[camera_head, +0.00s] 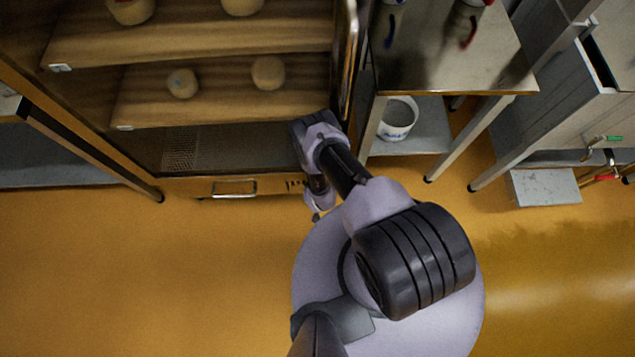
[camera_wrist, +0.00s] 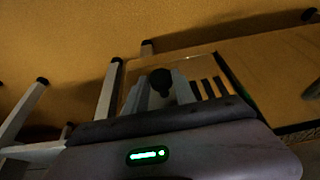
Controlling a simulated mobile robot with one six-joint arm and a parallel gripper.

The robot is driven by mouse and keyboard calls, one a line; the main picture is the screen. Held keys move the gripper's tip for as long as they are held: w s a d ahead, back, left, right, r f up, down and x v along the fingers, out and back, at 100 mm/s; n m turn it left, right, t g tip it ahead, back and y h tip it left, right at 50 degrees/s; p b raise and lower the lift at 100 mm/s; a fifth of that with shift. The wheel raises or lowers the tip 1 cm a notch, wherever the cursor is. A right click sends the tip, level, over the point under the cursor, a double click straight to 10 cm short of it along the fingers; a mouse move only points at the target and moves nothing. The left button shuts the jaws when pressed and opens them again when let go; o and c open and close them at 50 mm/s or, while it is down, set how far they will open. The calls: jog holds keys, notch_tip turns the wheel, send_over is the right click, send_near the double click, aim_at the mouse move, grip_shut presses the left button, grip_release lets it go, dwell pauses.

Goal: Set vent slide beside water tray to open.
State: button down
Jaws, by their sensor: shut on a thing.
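The vent slide sits low on the cabinet front, to the right of the water tray, whose front (camera_head: 205,188) carries a metal handle. Dark vent slots (camera_head: 295,185) show there in the head view. In the wrist view a round black knob (camera_wrist: 160,79) stands between the fingers of my gripper (camera_wrist: 163,92), which is shut on it. Several dark slots (camera_wrist: 209,88) show to the right of the knob. The slide plate itself is mostly hidden by my gripper, and I cannot tell how far it covers the slots. In the head view my arm hides the fingertips.
The wooden cabinet holds shelves (camera_head: 215,98) with round cheeses (camera_head: 268,73). Its open glass door (camera_head: 346,60) stands at the right. A steel table with a white bucket (camera_head: 397,118) below is farther right. The yellow floor (camera_head: 130,270) in front is clear.

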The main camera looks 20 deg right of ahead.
jog(key=shift+s+d, duration=0.1)
jog(key=shift+s, duration=0.05)
jog(key=c, duration=1.1)
grip_release()
jog(key=p+v, duration=0.9)
jog(key=v, duration=0.8)
jog(key=shift+r+p, duration=0.2)
jog(key=shift+p, duration=0.2)
